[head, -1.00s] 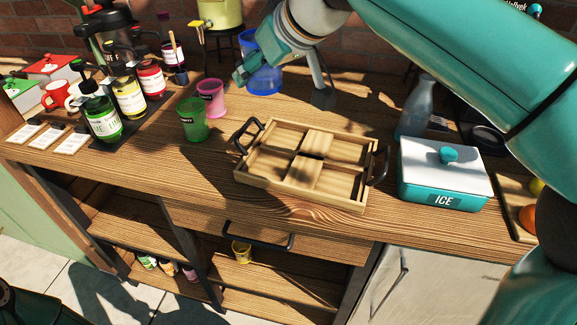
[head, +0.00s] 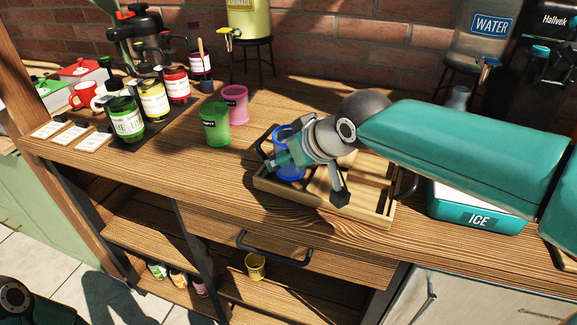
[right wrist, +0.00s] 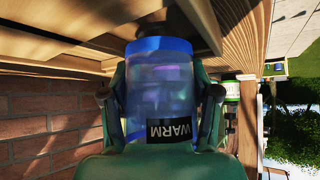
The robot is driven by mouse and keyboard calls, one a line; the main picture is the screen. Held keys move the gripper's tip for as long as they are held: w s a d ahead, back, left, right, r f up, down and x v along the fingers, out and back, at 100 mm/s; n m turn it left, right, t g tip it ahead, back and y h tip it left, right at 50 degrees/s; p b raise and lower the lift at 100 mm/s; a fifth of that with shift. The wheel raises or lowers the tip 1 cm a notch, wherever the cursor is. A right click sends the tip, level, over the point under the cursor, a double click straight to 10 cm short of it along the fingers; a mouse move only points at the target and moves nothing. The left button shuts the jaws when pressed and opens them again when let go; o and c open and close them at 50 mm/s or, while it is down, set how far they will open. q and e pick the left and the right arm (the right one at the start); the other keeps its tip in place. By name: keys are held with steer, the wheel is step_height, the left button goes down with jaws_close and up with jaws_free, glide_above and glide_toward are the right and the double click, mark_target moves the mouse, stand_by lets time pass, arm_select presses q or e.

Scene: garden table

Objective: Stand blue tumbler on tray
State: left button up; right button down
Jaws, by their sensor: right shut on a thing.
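The blue tumbler (head: 288,171) is over the left back part of the wooden tray (head: 318,207) in the head view, about upright. My right gripper (head: 281,163) is shut on it, with a teal finger across its front. In the right wrist view the tumbler (right wrist: 160,85) sits between both fingers, its "WARM" label upside down in that picture. Wood lies close to its base there; I cannot tell whether it touches the tray floor. My right wrist hides much of the tray's middle. My left gripper is not in view.
A green tumbler (head: 216,126) and a pink one (head: 236,104) stand left of the tray. A teal ICE box (head: 478,217) is close on its right. Syrup bottles (head: 153,98) stand at the left back. The counter in front of the green tumbler is clear.

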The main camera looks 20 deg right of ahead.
steer(key=shift+f, duration=0.85)
steer(key=shift+f+b, duration=0.3)
steer(key=shift+b, duration=0.05)
steer(key=shift+c, duration=1.3)
jaws_free()
steer(key=shift+r, duration=0.15)
steer(key=shift+r+p, duration=0.25)
steer(key=shift+p, duration=0.2)
steer(key=v, duration=1.2)
steer(key=shift+f+p, duration=0.1)
steer(key=shift+p, duration=0.25)
